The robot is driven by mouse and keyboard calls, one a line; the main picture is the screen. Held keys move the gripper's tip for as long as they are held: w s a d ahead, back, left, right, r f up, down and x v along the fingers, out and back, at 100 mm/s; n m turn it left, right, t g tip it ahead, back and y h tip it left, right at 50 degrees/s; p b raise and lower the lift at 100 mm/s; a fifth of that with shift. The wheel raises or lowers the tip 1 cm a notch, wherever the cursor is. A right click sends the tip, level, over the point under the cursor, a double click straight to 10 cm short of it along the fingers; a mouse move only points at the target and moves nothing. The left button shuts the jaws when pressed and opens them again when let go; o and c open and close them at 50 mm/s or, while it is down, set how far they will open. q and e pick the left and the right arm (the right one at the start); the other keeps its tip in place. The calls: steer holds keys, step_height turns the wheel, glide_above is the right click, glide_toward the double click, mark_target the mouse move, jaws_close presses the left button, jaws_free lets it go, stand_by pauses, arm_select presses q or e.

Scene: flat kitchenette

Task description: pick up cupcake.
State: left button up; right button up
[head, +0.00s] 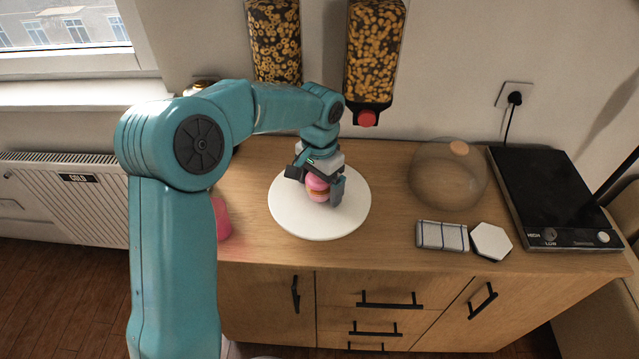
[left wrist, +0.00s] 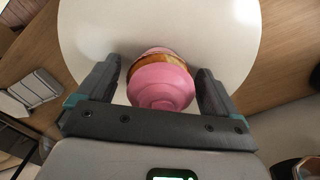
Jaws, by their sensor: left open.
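The cupcake (head: 317,188) has a pink top and a pink lower part with a golden-brown band between. It sits on a round white plate (head: 300,222) on the wooden counter. My left gripper (head: 316,190) is open at the plate, with its fingers on either side of the cupcake. In the left wrist view the cupcake (left wrist: 162,82) is between the two fingers, with a gap at each side. My right gripper is in neither view.
A glass dome (head: 447,175), a folded cloth (head: 441,236), a white hexagonal piece (head: 491,241) and a black hotplate (head: 550,195) are to the right. A pink object (head: 221,218) is left of the plate. Two cereal dispensers (head: 274,40) hang on the wall behind.

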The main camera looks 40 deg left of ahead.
arm_select(q)
steer(key=c, duration=0.6)
